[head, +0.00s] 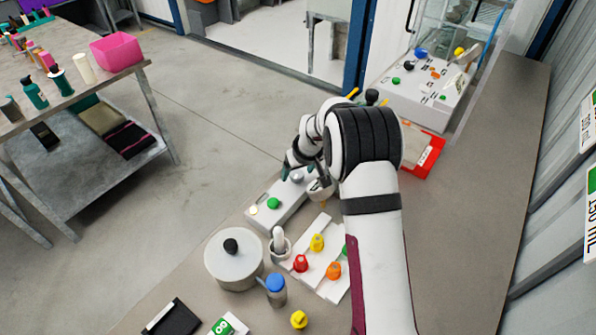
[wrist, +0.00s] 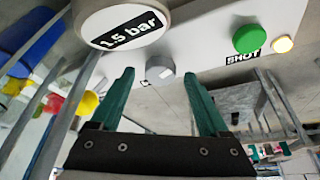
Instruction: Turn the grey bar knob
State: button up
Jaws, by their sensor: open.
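The grey bar knob (wrist: 160,66) is on a white panel in the wrist view, with its face partly in shade. My gripper (wrist: 159,76) is open, and its two green fingers reach toward the panel on either side of the knob. No finger clearly touches the knob. In the head view the knob (head: 297,177) is on the white control box (head: 263,217), beside my gripper (head: 303,174), which is partly hidden by my wrist. A round white gauge marked "1.5 bar" (wrist: 122,22) is next to the knob.
A green button (wrist: 250,39) marked "SHOT" and a small lit lamp (wrist: 283,44) are on the same panel. A lidded pot (head: 233,262), a white tray with coloured knobs (head: 318,281) and a blue-capped bottle (head: 275,291) stand nearer on the bench. Bare bench lies at right.

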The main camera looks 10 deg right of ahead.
jog(key=shift+w+f, duration=0.1)
jog(key=shift+f, duration=0.15)
jog(key=shift+c, duration=0.3)
grip_shut()
jog(key=shift+n, duration=0.3)
jog(key=shift+d+n+g+y, duration=0.1)
jog(key=shift+n+g+y, duration=0.3)
jog(key=shift+n, duration=0.9)
jog(key=shift+d+n+g+y, duration=0.15)
jog(key=shift+n+y, duration=0.45)
jog(key=shift+n, duration=0.7)
